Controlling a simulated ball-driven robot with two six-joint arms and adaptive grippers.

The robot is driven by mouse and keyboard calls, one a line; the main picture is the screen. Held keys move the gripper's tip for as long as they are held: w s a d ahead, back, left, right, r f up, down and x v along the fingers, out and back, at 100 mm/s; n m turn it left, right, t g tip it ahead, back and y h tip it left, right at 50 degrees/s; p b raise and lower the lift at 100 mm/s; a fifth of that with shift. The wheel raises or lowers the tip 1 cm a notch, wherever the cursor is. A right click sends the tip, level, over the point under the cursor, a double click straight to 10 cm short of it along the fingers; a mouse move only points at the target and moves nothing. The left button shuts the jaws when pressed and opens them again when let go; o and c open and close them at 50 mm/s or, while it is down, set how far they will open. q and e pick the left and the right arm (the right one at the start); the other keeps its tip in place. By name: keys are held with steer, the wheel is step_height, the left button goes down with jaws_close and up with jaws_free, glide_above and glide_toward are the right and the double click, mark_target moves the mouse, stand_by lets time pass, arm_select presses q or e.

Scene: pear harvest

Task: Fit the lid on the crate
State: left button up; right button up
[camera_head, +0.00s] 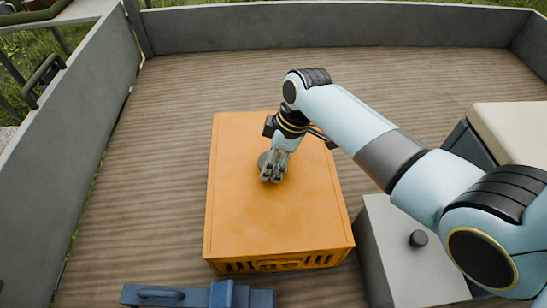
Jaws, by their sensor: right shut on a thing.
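The orange lid (297,218) is a flat panel that covers the top of the orange crate (283,263). Its edges look lined up with the crate's sides, but I cannot tell whether it sits fully down. The crate's slotted front wall shows below the lid's near edge. My right gripper (271,176) points down over the middle of the lid and is shut on the lid's handle. The handle is mostly hidden by the fingers; a small grey round part shows beside them. My left gripper is not in view.
A blue object (200,296) lies in front. Low grey walls (330,27) enclose the plank floor (160,140), which is clear behind and left.

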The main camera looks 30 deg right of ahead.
steer(key=shift+f+b, duration=0.4)
steer(key=shift+f, duration=0.2)
steer(key=o, duration=1.1)
steer(key=shift+o, duration=0.2)
steer(key=shift+r, duration=0.1)
steer(key=p+v, duration=1)
steer(key=p, duration=0.2)
steer(key=shift+s+d+r, duration=0.1)
steer(key=shift+r, duration=0.25)
